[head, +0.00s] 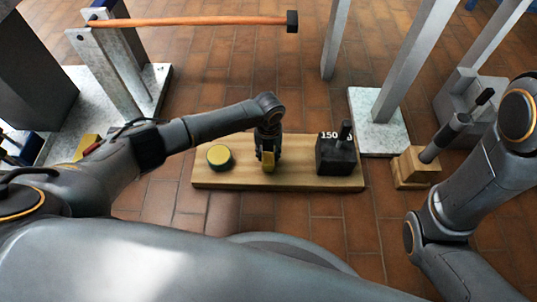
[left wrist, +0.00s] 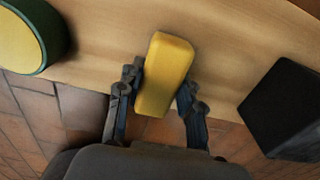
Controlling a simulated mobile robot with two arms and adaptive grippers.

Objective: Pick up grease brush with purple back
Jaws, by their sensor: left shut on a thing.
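My left gripper (head: 267,150) points down over the wooden board and is shut on a yellow block-shaped thing (head: 268,163). In the left wrist view this yellow thing (left wrist: 165,75) sits between the two fingers of the left gripper (left wrist: 160,88), with the board behind it. I cannot tell whether it is touching the board. No purple back shows on it, and its far side is hidden; I cannot make out a grease brush with purple back. My right gripper is not in view.
The wooden board (head: 290,180) also bears a green round thing with a yellow top (head: 219,156) at left and a black block marked 150 (head: 336,157) at right. A wooden holder with a dark-handled tool (head: 412,170) stands further right, near metal posts (head: 408,70).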

